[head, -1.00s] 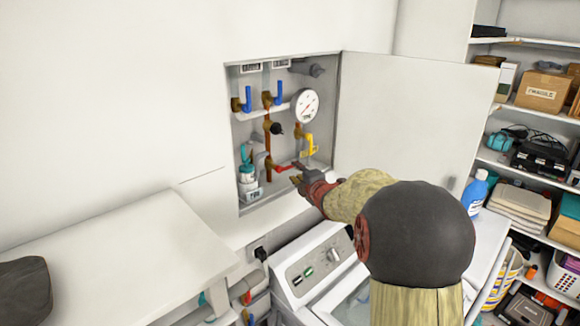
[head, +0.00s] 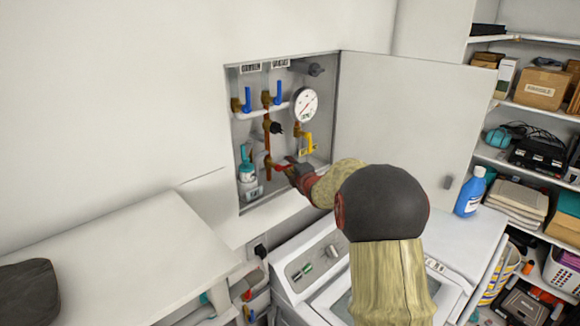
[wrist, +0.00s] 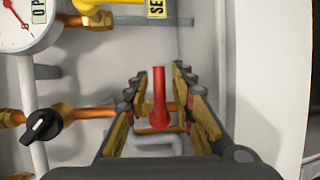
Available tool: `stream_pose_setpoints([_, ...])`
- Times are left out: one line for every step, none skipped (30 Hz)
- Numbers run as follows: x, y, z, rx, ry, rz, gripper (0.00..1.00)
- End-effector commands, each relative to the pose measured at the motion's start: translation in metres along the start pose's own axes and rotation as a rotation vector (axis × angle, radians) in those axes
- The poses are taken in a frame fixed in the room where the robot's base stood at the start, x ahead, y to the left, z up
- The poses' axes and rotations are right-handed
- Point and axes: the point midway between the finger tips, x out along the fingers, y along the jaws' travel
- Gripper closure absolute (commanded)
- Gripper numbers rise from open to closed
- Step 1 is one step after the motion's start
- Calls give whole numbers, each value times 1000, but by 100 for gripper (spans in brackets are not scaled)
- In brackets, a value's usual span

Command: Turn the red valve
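The red valve (head: 280,167) is low in the open wall cabinet, on a copper pipe. In the wrist view its red handle (wrist: 159,97) stands between the two fingers of my gripper (wrist: 157,82), with a gap on each side. My gripper (head: 290,168) reaches into the cabinet from the right and is open around the handle. In the head view the gripper and arm hide part of the valve.
The cabinet also holds blue-handled valves (head: 248,99), a gauge (head: 304,104), a yellow valve (head: 308,143), a black knob (wrist: 41,127) and a teal-topped bottle (head: 246,168). The cabinet door (head: 410,120) stands open at right. A washer (head: 305,262) is below.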

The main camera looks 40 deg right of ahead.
Motion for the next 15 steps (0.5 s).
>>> stream_pose_setpoints([0,0,0,0,0,0,80])
stream_pose_setpoints([0,0,0,0,0,0,82])
stream_pose_setpoints([0,0,0,0,0,0,84])
stream_pose_setpoints([0,0,0,0,0,0,86])
stream_pose_setpoints([0,0,0,0,0,0,87])
stream_pose_setpoints([0,0,0,0,0,0,90])
stream_pose_setpoints([0,0,0,0,0,0,91])
stream_pose_setpoints([0,0,0,0,0,0,93])
stream_pose_setpoints([0,0,0,0,0,0,95])
stream_pose_setpoints([0,0,0,0,0,0,97])
stream_pose_setpoints([0,0,0,0,0,0,99])
stream_pose_setpoints([0,0,0,0,0,0,100])
stream_pose_setpoints([0,0,0,0,0,0,100])
stream_pose_setpoints([0,0,0,0,0,0,100])
stream_pose_setpoints([0,0,0,0,0,0,100])
